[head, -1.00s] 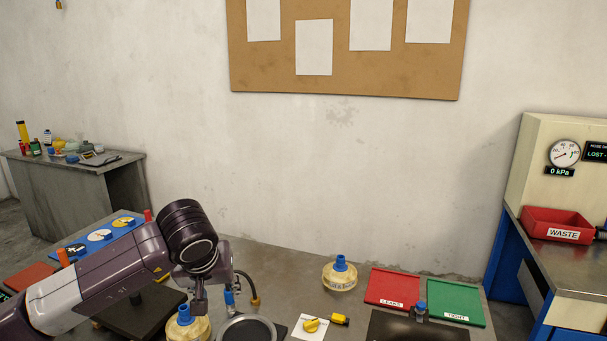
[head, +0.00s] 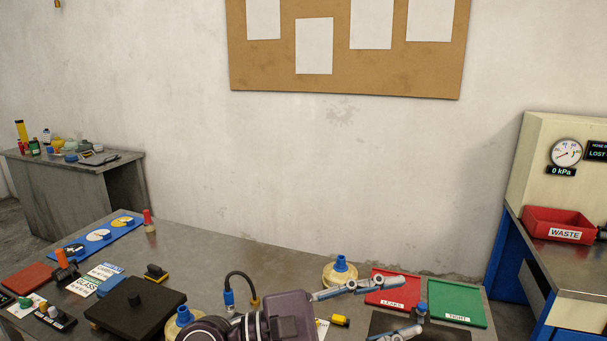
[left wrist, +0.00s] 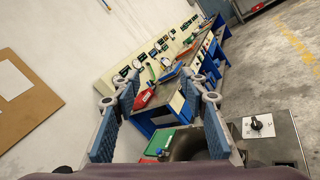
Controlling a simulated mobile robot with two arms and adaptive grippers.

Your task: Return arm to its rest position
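My left gripper (head: 410,305) is over the front right of the workbench, pointing to the right. Its two fingers are spread wide, with nothing between them. In the left wrist view the open gripper (left wrist: 167,90) shows a finger on each side and a clear gap. My left arm (head: 285,318) comes in at the bottom middle and hides part of the bench. A cream round part with a blue top (head: 184,320) is partly hidden beside the arm. A similar part (head: 340,272) stands behind the upper finger. My right gripper is in neither view.
A red LEAKS mat (head: 388,299) and a green TIGHT mat (head: 457,302) lie near the fingers. A black plate (head: 125,318) is left of the arm. A red WASTE bin (head: 558,219) stands on the right-hand bench. The bench's back middle is mostly clear.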

